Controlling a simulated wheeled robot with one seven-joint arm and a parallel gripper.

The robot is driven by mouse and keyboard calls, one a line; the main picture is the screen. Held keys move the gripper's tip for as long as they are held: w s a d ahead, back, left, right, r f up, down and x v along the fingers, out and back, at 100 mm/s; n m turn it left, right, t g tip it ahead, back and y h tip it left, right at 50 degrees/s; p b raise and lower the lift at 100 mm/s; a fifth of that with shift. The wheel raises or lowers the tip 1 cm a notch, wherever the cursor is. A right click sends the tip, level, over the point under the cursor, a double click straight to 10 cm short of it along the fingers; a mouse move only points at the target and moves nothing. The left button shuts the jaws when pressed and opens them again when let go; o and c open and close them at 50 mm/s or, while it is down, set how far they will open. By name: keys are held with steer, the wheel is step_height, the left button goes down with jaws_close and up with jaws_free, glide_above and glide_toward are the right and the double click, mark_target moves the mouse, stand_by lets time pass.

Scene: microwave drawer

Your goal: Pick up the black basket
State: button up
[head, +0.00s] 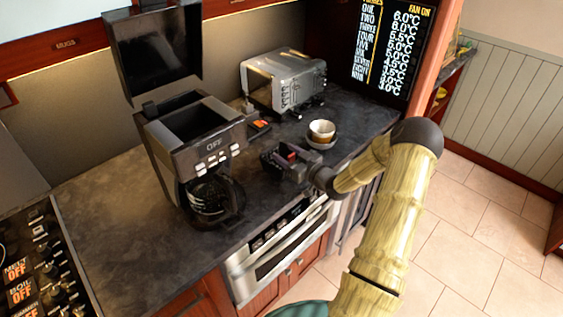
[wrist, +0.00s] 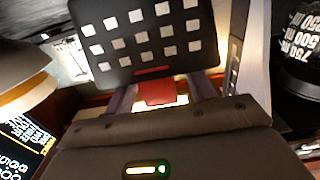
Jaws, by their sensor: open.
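The black basket (wrist: 150,35) fills the upper middle of the wrist view, a dark rounded panel with rows of pale square openings. A red piece (wrist: 158,92) shows at its near edge. My gripper (wrist: 162,94) is open, with one finger on each side of the red piece. Whether the fingers touch it cannot be told. In the head view, my gripper (head: 287,161) is low over the dark counter, right of the coffee maker. A dark form with red, seemingly the basket (head: 271,158), is at its fingers, partly hidden.
The coffee maker (head: 190,130) has its lid raised and a glass carafe (head: 212,195) inside. A silver toaster oven (head: 285,82) stands behind. A small dark item with orange (head: 260,125) lies behind my gripper. The front-left counter is clear.

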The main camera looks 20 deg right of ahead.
stand_by(0.4)
jaws_close()
step_height(320, 180, up, 10)
steer(key=b, duration=0.1)
steer(key=shift+b, duration=0.35)
stand_by(0.7)
